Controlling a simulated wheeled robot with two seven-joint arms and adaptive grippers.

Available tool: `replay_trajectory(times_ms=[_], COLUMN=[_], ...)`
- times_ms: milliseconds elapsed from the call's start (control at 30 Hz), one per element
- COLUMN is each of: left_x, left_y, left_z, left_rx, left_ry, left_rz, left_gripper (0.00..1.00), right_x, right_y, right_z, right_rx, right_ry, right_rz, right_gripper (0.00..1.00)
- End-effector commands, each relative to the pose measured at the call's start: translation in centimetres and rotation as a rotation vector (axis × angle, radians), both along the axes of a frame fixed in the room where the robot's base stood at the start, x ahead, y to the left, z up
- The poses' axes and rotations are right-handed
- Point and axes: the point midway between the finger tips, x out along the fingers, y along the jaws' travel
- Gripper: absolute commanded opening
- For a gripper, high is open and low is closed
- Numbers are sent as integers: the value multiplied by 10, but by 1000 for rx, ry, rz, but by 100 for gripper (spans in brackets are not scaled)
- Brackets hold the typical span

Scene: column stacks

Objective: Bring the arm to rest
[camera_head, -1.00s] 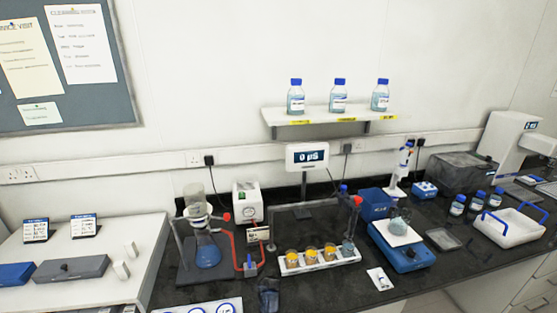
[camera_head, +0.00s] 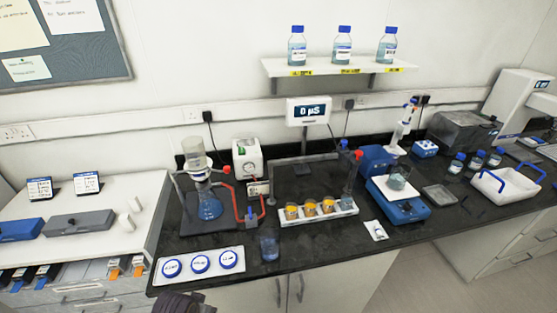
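Neither of my grippers can be made out. A dark ribbed shape (camera_head: 183,303) shows at the bottom edge, left of the middle, in front of the bench. It is cut off by the frame, and I cannot tell what it is. The black bench top (camera_head: 330,238) shows no arm over it. The things on the bench stand free, with nothing gripping them.
Near the bench's front edge are a white tray of blue-rimmed dishes (camera_head: 200,264) and a beaker (camera_head: 269,246). Behind them stand a flask (camera_head: 209,207), a rack of jars (camera_head: 319,213) and a blue balance (camera_head: 399,205). Bottles (camera_head: 342,46) stand on the wall shelf.

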Motion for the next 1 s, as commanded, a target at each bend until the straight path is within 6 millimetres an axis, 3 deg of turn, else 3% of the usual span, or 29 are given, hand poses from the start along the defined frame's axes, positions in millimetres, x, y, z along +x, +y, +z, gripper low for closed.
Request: replay_trajectory(times_ms=[33,100,567,1000], left_x=[1,2,-9,-48], left_y=[1,1,11,29], left_z=[-22,-45,-194,-325], left_rx=[3,5,20,36], left_ry=[8,12,46,80], left_rz=[-1,-3,-11,-18], left_gripper=[32,32,32,32], right_x=[1,2,6,11], right_y=[-2,-3,-14,-25], right_z=[-7,-11,-39,-66], right_rx=[-2,-4,-15,-27], right_ry=[-1,-2,-7,-13], right_rz=[0,1,2,2], right_gripper=[40,40,40,40])
